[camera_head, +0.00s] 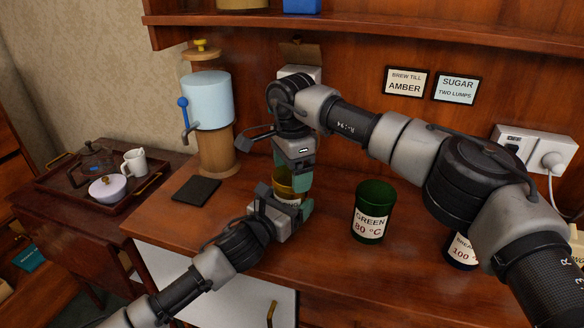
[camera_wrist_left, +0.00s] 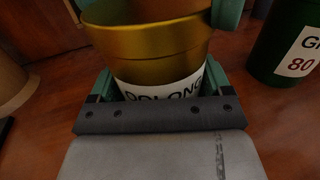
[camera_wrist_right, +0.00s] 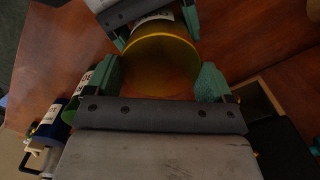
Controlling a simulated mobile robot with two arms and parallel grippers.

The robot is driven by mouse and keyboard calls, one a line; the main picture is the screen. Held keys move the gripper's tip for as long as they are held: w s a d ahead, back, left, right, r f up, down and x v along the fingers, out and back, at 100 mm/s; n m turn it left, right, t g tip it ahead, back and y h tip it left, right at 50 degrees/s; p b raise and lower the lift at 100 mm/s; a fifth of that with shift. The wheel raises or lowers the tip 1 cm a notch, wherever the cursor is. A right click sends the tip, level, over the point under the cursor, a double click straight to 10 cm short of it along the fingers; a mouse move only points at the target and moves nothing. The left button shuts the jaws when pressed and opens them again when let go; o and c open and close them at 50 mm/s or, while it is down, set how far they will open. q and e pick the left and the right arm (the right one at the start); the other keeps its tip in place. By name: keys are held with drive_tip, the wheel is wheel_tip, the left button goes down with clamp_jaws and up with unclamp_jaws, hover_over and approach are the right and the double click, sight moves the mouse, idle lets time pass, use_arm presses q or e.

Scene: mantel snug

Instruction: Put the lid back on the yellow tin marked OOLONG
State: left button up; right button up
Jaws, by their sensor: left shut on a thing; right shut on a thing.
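The yellow tin (camera_wrist_left: 155,75) marked OOLONG stands on the wooden counter; it also shows in the head view (camera_head: 287,188), mostly hidden by my grippers. My left gripper (camera_head: 290,203) is shut around the tin's lower body, at the label. My right gripper (camera_head: 293,174) reaches down from above and is shut on the round yellow lid (camera_wrist_right: 158,62), which fills the space between its fingers in the right wrist view. The lid is at the tin's top, with its rim around the upper edge in the left wrist view. I cannot tell whether it is fully seated.
A green tin (camera_head: 371,212) marked GREEN stands just right, and a dark blue tin (camera_head: 462,253) farther right, partly behind my right arm. A dispenser (camera_head: 207,100) and black mat (camera_head: 196,190) are left. A tray (camera_head: 65,183) holds tea things. A shelf (camera_head: 400,35) runs above.

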drive_tip(key=shift+f, duration=0.15)
drive_tip(key=o, duration=0.7)
drive_tip(key=shift+o, duration=0.2)
wheel_tip(320, 180, up, 12)
use_arm(q)
drive_tip(key=o, duration=1.2)
drive_tip(key=v, duration=1)
drive_tip(key=shift+s+a, duration=0.2)
drive_tip(key=shift+s, duration=0.15)
use_arm(e)
drive_tip(key=shift+f, duration=0.1)
